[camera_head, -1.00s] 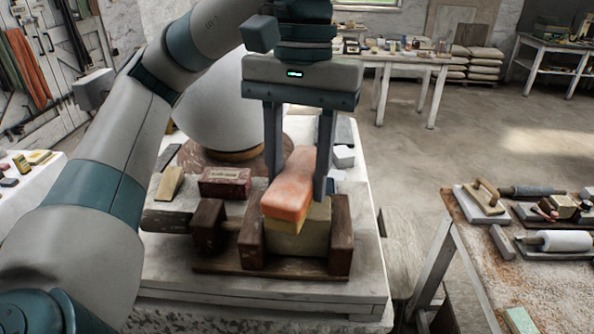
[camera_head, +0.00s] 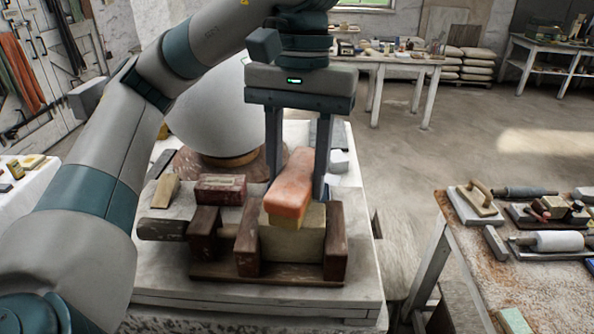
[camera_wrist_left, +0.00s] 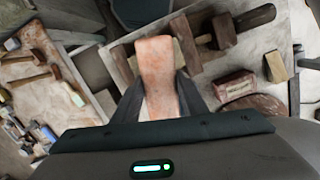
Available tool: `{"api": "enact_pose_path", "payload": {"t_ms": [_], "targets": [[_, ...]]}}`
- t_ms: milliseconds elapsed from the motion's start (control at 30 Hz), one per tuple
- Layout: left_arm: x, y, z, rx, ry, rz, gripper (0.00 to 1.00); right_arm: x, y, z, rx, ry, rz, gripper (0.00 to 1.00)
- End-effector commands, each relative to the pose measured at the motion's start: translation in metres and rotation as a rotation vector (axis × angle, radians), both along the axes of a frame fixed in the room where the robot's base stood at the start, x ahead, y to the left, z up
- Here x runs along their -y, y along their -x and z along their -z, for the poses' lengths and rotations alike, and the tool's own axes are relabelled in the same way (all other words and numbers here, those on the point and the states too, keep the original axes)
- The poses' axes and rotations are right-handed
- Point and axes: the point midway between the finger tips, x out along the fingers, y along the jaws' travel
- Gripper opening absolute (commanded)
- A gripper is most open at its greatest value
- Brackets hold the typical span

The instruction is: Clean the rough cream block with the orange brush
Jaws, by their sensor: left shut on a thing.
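The orange brush (camera_head: 291,187) has an orange back and a yellowish underside. My left gripper (camera_head: 296,190) is shut on it, one finger on each side. In the left wrist view the brush (camera_wrist_left: 158,75) points away between the fingers (camera_wrist_left: 160,98). The rough cream block (camera_head: 297,240) sits between two dark brown wooden blocks on a wooden base. The brush is over the top of the cream block; I cannot tell whether its underside touches it. The cream block is partly hidden by the brush. My right gripper is not in view.
Dark wooden blocks (camera_head: 334,242) and (camera_head: 247,243) flank the cream block. A dark red brick (camera_head: 220,188) and a tan wedge (camera_head: 166,191) lie left. A large plaster sphere (camera_head: 215,115) stands behind. A tool table (camera_head: 470,255) is at right, with open floor beyond.

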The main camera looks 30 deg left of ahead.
Motion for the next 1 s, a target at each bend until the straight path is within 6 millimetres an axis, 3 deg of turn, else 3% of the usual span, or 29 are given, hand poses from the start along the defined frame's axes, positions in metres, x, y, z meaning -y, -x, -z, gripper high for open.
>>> {"api": "enact_pose_path", "payload": {"t_ms": [500,1000], "targets": [[0.006,0.02,-0.001,0.001,0.0,0.0,0.21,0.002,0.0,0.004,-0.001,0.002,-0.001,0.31],[0.007,0.024,-0.001,0.0,0.0,0.002,0.21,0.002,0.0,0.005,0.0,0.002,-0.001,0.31]]}}
